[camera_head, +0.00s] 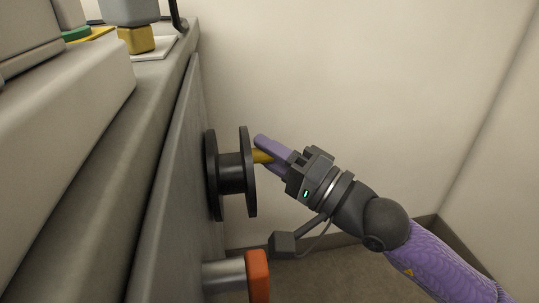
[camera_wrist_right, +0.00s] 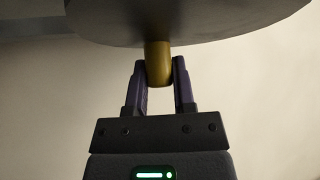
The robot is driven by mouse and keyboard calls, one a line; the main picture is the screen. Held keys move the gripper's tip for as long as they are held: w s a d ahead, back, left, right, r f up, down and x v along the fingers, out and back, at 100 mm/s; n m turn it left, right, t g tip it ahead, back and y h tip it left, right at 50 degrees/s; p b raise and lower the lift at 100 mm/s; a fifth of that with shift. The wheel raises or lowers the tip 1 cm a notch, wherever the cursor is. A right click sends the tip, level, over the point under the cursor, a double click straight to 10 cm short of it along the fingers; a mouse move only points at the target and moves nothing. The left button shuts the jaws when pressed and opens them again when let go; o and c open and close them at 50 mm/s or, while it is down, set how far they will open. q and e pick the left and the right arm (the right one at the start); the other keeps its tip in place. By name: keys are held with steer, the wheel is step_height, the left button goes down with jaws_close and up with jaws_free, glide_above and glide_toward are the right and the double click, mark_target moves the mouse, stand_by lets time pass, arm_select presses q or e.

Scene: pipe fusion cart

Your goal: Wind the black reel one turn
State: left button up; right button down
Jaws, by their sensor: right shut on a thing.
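The black reel (camera_head: 231,173) is mounted on the side of the grey cart, with two round flanges and a hub between them. A yellow crank knob (camera_head: 261,156) sticks out from its outer flange, near the upper part. My right gripper (camera_head: 266,150), with purple fingers, is shut on this knob. In the right wrist view, the knob (camera_wrist_right: 158,62) stands between the two fingers of the gripper (camera_wrist_right: 160,80), below the reel's flange (camera_wrist_right: 190,22). The far side of the reel is hidden. My left gripper is not in view.
The grey cart side (camera_head: 165,190) fills the left. An orange-ended grey cylinder (camera_head: 257,276) sticks out below the reel. A yellow block (camera_head: 137,40) and a green piece (camera_head: 76,34) sit on the cart top.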

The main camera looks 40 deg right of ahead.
steer(key=shift+r, duration=0.1)
stand_by(0.3)
steer(key=shift+c, duration=2.2)
jaws_free()
steer(key=shift+s, duration=0.15)
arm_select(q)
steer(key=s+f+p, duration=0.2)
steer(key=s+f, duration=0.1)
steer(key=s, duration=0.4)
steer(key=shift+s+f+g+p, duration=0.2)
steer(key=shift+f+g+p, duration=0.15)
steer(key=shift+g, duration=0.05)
arm_select(e)
steer(key=v, duration=0.9)
steer(key=shift+s+f, duration=0.2)
steer(key=shift+f, duration=0.1)
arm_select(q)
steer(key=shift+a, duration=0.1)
arm_select(e)
steer(key=shift+d, duration=0.15)
